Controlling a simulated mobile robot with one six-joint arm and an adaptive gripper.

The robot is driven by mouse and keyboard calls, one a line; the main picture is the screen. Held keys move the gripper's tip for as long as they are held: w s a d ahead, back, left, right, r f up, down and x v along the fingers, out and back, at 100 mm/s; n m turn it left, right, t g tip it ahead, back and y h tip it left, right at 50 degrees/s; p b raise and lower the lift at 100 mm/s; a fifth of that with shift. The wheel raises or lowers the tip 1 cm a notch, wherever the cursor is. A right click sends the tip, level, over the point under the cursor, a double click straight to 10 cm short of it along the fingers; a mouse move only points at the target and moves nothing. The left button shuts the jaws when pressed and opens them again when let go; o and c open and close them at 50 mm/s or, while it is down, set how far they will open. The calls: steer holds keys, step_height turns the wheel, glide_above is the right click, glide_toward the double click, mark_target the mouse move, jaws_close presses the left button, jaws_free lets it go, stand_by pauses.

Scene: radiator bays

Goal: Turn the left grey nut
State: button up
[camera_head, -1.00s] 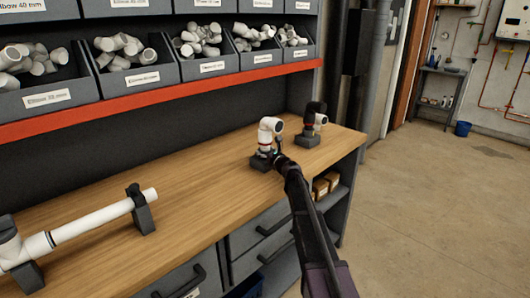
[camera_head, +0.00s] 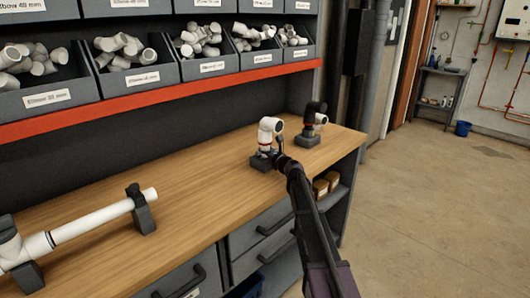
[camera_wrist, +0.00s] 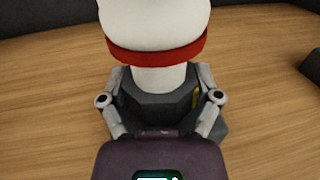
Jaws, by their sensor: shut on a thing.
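A white elbow fitting (camera_head: 269,132) with a red ring stands upright on a dark block on the workbench (camera_head: 190,180). In the wrist view the white fitting (camera_wrist: 155,25) and its red ring (camera_wrist: 156,55) rise above a dark grey faceted nut (camera_wrist: 158,105). My gripper (camera_wrist: 160,95) has one finger on each side of this nut and is shut on it. In the head view my gripper (camera_head: 276,153) reaches the base of the fitting, and the nut is mostly hidden there. My wrist housing covers the near side of the nut.
A long white pipe (camera_head: 95,221) lies in holders at the left. Bins of white fittings (camera_head: 142,76) stand on a red-edged shelf above. The bench middle is bare.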

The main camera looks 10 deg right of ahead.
steer(key=shift+w+y, duration=0.1)
steer(key=shift+y, duration=0.2)
steer(key=n+g+y, duration=0.3)
steer(key=n+y, duration=0.1)
steer(key=shift+w+g+y, duration=0.1)
steer(key=shift+g+y, duration=0.2)
steer(key=shift+n+g+y, duration=1.2)
steer(key=shift+n+g, duration=0.1)
steer(key=shift+g, duration=0.3)
steer(key=shift+s, duration=0.2)
steer(key=o, duration=0.9)
steer(key=shift+d, duration=0.1)
steer(key=v, duration=1.1)
steer(key=shift+s+d, duration=0.1)
steer(key=shift+d, duration=0.3)
